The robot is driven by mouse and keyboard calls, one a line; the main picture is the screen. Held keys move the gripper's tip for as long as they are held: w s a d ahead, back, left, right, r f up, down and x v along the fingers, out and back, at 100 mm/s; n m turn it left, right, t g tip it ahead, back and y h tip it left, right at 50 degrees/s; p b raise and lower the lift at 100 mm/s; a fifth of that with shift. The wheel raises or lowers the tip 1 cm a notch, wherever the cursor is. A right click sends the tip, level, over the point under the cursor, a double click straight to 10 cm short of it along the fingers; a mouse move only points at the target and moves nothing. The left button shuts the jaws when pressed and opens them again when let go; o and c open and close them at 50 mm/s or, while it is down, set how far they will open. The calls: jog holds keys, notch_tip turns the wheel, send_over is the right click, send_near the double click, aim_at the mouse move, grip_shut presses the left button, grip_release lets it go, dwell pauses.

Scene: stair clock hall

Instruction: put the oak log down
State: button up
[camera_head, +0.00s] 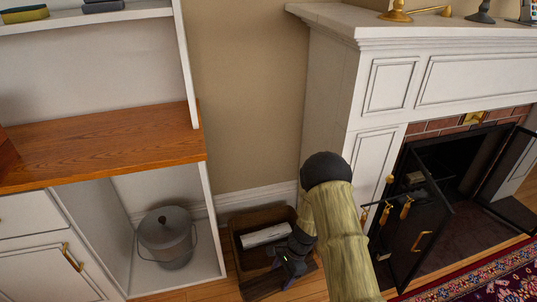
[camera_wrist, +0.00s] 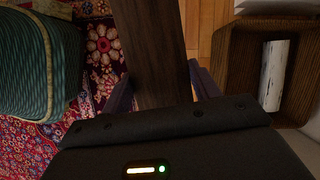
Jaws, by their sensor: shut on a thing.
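The oak log (camera_wrist: 152,45), a dark brown squared length of wood, is between the fingers of my gripper (camera_wrist: 160,88) in the wrist view and runs away toward the top edge. In the head view the log (camera_head: 262,287) shows low at the centre, at the near side of a brown box. My gripper (camera_head: 290,268) is shut on it, partly hidden by my arm. The box (camera_wrist: 227,75) is to the right of the log in the wrist view. I cannot tell whether the log touches the box or floor.
The box (camera_head: 237,240) holds a pale log (camera_head: 265,236) and stands by the wall between the white shelf unit with a lidded metal pail (camera_head: 167,237) and the fireplace (camera_head: 330,100). Fire tools (camera_head: 405,205) hang right. A patterned rug (camera_wrist: 90,120) and green striped cushion (camera_wrist: 35,60) are left.

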jog(key=d+r+n+p, duration=0.2)
jog(key=d+r+p, duration=0.1)
jog(key=r+p, duration=0.8)
jog(key=d+r+n+g+h+p, duration=0.1)
jog(key=d+r+p, duration=0.3)
jog(key=r+p, duration=0.7)
jog(key=d+r+n+g+h+p, duration=0.1)
jog(key=d+r+n+p, duration=0.3)
jog(key=r+p, duration=0.7)
notch_tip(320, 180, up, 10)
jog(key=shift+s+r+p, duration=0.25)
jog(key=shift+s+p, duration=0.1)
jog(key=shift+d, duration=0.1)
jog(key=f+n, duration=0.1)
jog(key=n, duration=0.1)
jog(key=w+f+n+h, duration=0.1)
jog(key=f+n, duration=0.1)
jog(key=f+n+h, duration=0.1)
jog(key=shift+w+f+n, duration=0.3)
jog(key=shift+f+n, duration=0.1)
jog(key=shift+g, duration=0.3)
